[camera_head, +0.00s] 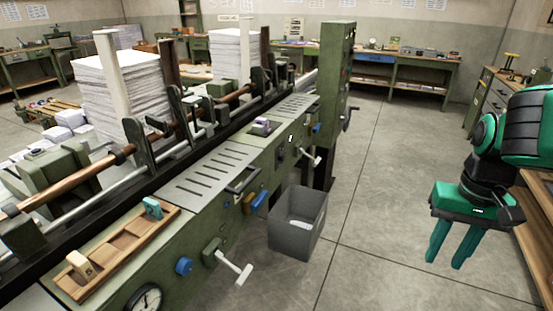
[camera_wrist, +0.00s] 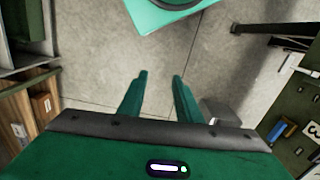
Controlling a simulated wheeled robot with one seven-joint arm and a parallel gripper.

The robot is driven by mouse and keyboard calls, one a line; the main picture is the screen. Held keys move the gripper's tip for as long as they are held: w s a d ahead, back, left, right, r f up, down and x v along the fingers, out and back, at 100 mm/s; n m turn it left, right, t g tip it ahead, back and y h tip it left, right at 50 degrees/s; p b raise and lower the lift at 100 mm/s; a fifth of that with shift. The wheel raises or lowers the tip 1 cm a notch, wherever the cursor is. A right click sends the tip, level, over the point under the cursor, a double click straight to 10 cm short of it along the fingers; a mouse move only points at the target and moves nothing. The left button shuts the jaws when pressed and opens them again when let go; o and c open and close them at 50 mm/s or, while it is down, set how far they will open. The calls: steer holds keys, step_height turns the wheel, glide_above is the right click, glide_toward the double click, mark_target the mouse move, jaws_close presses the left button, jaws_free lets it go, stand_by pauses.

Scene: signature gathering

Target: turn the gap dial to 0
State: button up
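A round dial with a white face and dark rim (camera_head: 145,298) sits on the front of the long green machine (camera_head: 205,240), at the bottom edge of the head view. Its lower part is cut off, its markings are too small to read, and I cannot tell whether it is the gap dial. My gripper (camera_head: 444,262) hangs over the floor at the right, fingers down, far from the machine's front. In the wrist view my gripper (camera_wrist: 160,75) has its two green fingers apart with nothing between them.
A blue knob (camera_head: 184,266) and a white-handled crank (camera_head: 234,269) stick out from the machine front. A grey bin (camera_head: 298,222) stands on the floor beside it. A wooden shelf (camera_head: 538,205) is close to my arm at the right. The floor between is clear.

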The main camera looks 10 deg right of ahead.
steer(key=shift+s+d, duration=0.15)
steer(key=shift+d, duration=0.1)
steer(key=o, duration=0.5)
steer(key=shift+s+r, duration=0.2)
steer(key=shift+s, duration=0.15)
steer(key=m+t+y, duration=0.6)
steer(key=t+y, duration=0.3)
steer(key=y, duration=0.7)
glide_toward(282, 156)
steer(key=w+a, duration=0.2)
steer(key=w+a+f, duration=0.1)
steer(key=w+a, duration=0.2)
steer(key=shift+w+a+f, duration=0.1)
steer(key=shift+a+f, duration=0.05)
steer(key=shift+a, duration=0.15)
